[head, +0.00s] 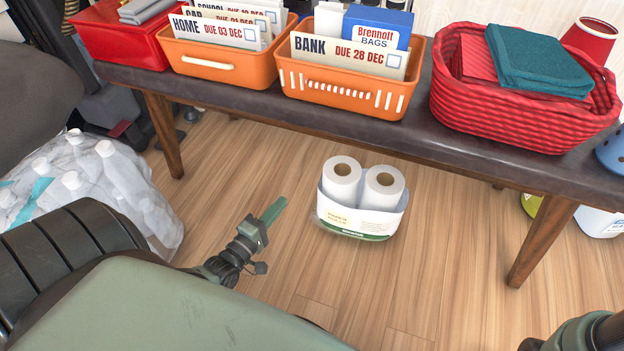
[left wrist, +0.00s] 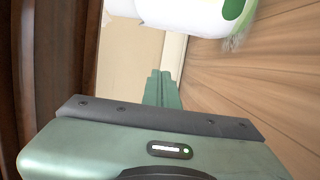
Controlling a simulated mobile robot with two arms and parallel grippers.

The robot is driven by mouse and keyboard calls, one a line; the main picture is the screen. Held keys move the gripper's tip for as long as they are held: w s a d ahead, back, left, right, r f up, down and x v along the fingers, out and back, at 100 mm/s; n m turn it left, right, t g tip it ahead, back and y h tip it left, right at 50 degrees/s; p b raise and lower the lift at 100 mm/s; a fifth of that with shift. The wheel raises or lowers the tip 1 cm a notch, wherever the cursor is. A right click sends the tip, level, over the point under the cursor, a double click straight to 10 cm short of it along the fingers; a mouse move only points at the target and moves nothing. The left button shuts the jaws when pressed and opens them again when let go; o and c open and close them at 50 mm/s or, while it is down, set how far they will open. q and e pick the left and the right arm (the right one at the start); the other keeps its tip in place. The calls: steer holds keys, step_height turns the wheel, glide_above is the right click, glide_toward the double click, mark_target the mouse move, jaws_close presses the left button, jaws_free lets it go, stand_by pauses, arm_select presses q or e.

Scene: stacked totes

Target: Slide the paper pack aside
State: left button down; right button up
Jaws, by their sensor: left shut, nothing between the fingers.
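In the left wrist view the shut fingers (left wrist: 161,88) point towards the pack (left wrist: 185,10), which is cut off by the top edge. My right gripper is not in view.
A dark bench (head: 420,130) carries two orange baskets (head: 215,68), a red bin (head: 115,45) and a red woven basket (head: 520,125). Its wooden leg (head: 540,240) stands right of the pack. Wrapped bottles (head: 90,190) stand at left. The floor around the pack is clear.

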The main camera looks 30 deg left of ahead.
arm_select(q)
steer(key=w+d+b, duration=0.4)
steer(key=w+b, duration=0.2)
steer(key=w, duration=0.4)
steer(key=shift+w, duration=0.25)
steer(key=shift+r, duration=0.1)
